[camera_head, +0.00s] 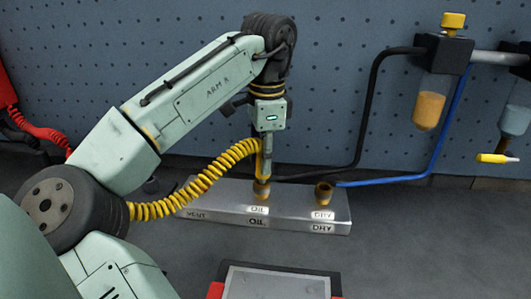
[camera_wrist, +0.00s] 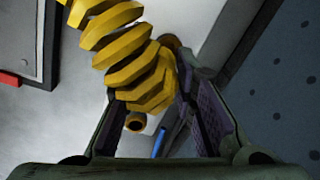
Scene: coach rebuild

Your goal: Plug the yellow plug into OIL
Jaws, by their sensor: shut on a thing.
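My gripper (camera_head: 263,165) points straight down over the metal block (camera_head: 300,217), shut on the yellow plug at the end of the coiled yellow hose (camera_head: 190,190). The plug's lower end is at the brass OIL socket (camera_head: 261,190), above the OIL label (camera_head: 257,209). I cannot tell whether it is seated in it or just above it. In the wrist view the yellow coil (camera_wrist: 125,50) hides most of the plug between my fingers (camera_wrist: 150,115).
A brass socket (camera_head: 324,193) marked DRY stands right of OIL, with a blue hose (camera_head: 400,178) by it. A VENT label (camera_head: 196,215) is at the block's left. A black hose (camera_head: 362,115) runs behind. A framed tray (camera_head: 275,283) lies in front.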

